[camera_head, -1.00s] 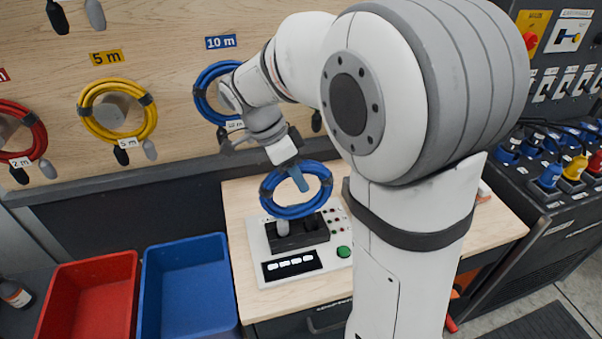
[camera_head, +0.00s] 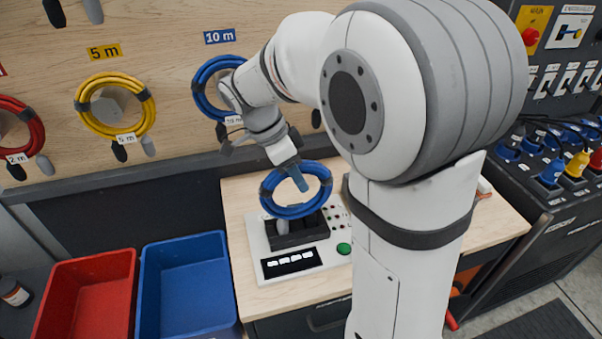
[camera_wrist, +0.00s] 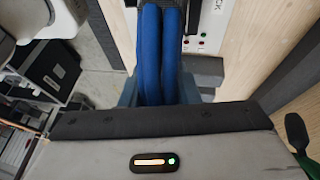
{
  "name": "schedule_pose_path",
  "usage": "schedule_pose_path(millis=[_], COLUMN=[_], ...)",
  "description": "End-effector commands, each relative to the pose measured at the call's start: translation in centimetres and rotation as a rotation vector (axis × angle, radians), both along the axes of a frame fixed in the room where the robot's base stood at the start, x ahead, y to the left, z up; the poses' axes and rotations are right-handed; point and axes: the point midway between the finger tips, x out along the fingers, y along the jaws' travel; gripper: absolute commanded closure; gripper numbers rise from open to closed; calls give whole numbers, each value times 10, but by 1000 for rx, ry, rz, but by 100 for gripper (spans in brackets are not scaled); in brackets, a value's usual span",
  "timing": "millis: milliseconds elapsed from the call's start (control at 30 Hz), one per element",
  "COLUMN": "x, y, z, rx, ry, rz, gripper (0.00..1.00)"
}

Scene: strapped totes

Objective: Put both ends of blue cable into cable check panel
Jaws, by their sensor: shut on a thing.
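A coiled blue cable (camera_head: 318,177) hangs in my gripper (camera_head: 299,180), above the cable check panel (camera_head: 300,278). My gripper is shut on the coil; in the wrist view, blue strands of the cable (camera_wrist: 158,55) run between its fingers (camera_wrist: 158,92). A grey cable end (camera_head: 282,228) hangs below the coil, at the panel's black socket block (camera_head: 312,232). I cannot tell whether it is seated in a socket. The other end of this cable is hidden. The panel, with a green button (camera_head: 344,248), lies on the wooden bench.
Another blue coil (camera_head: 205,88) hangs on the wall under the 10 m sign, a yellow coil (camera_head: 82,107) under 5 m, and a red coil (camera_head: 38,135) at far left. A red bin (camera_head: 60,262) and a blue bin (camera_head: 152,250) stand left of the bench (camera_head: 236,205).

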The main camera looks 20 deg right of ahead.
Motion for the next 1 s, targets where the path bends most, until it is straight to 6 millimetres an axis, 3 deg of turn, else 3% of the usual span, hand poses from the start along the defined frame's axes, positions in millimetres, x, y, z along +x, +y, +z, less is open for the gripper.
schedule_pose_path(millis=[400, 433, 733, 1000], x=[0, 0, 0, 1], y=[0, 0, 0, 1], z=[-4, -4, -5, -4], rx=[-1, -1, 0, 0], ry=[-2, -2, -1, 0], rz=[0, 0, 0, 1], gripper=[100, 70, 46, 46])
